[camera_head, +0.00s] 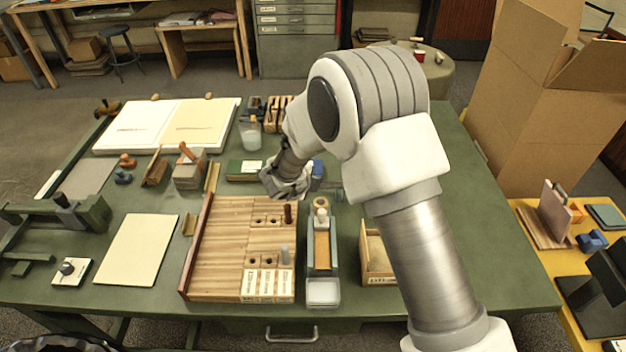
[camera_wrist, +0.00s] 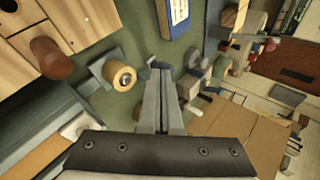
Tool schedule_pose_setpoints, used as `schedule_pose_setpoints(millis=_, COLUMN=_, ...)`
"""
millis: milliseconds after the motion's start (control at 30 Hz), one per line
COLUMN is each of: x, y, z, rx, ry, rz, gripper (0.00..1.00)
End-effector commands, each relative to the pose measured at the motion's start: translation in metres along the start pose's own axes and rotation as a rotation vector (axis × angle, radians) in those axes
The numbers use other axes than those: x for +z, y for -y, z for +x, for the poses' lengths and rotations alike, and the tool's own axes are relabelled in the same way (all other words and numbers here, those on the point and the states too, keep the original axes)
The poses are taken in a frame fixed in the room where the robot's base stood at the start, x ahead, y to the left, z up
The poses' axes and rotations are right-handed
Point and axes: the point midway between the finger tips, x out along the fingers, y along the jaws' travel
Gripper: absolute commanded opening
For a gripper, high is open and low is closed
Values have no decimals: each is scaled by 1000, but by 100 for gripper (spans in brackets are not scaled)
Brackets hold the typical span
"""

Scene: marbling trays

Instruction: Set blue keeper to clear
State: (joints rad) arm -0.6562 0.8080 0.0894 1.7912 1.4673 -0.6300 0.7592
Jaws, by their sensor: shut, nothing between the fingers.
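My gripper (camera_head: 284,190) is over the table behind the long blue-grey tray (camera_head: 310,262). In the wrist view my gripper (camera_wrist: 160,72) has its fingers together, with nothing held. No part is clearly recognisable as the blue keeper. A blue block (camera_head: 317,168) shows just right of my gripper, partly hidden by my arm. A blue box with a white label (camera_wrist: 177,15) lies beyond the fingertips in the wrist view. A wooden roller end (camera_wrist: 114,75) is left of the fingers, apart from them. Small grey parts (camera_wrist: 193,82) appear close to their right; contact cannot be told.
A slatted wooden board (camera_head: 222,250) with dark pegs lies left of the tray. An open wooden box (camera_head: 376,262) stands right of it. The green table (camera_head: 470,235) is clear at right.

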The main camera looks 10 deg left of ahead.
Motion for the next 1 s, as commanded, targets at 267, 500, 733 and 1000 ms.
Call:
schedule_pose_setpoints(millis=267, x=-10, y=-1, z=1, rx=1, ry=0, rz=-2, gripper=0)
schedule_pose_setpoints(millis=500, x=-16, y=0, z=0, rx=1, ry=1, rz=-1, gripper=0)
schedule_pose_setpoints(millis=733, x=-16, y=0, z=-1, rx=1, ry=1, rz=-1, gripper=0)
schedule_pose_setpoints(millis=1000, x=-18, y=1, z=1, rx=0, ry=1, rz=-1, gripper=0)
